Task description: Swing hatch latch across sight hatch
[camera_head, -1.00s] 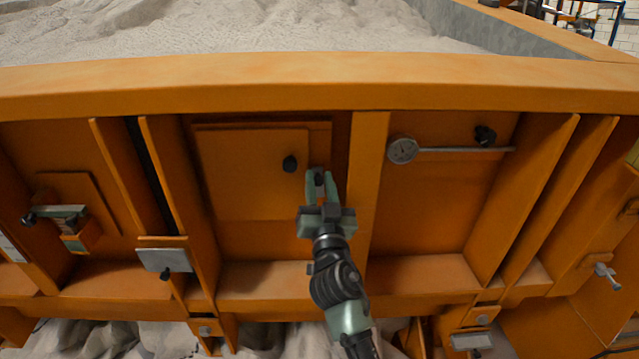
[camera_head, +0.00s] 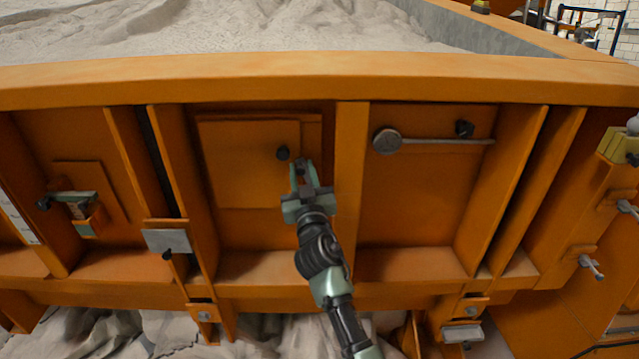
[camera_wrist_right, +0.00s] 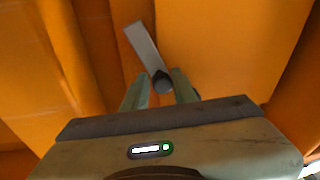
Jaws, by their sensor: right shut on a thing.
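The sight hatch (camera_head: 245,175) is a flat orange plate on the front wall of the sandbed, with a black knob (camera_head: 283,153) near its right edge. My right gripper (camera_head: 302,168) is at the hatch's right edge, just right of and below that knob. In the right wrist view, my right gripper (camera_wrist_right: 162,90) is shut on the dark knob (camera_wrist_right: 162,82) at the near end of the hatch latch (camera_wrist_right: 142,45), a grey flat bar. The bar slants up and left from the fingers there. In the head view the gripper mostly hides the latch. My left gripper is out of view.
An orange upright rib (camera_head: 349,190) stands close right of my right gripper. Beyond it are a grey disc with a rod (camera_head: 387,140) and a black knob (camera_head: 464,128). A grey plate (camera_head: 167,240) juts out lower left. The orange rim (camera_head: 320,82) runs above.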

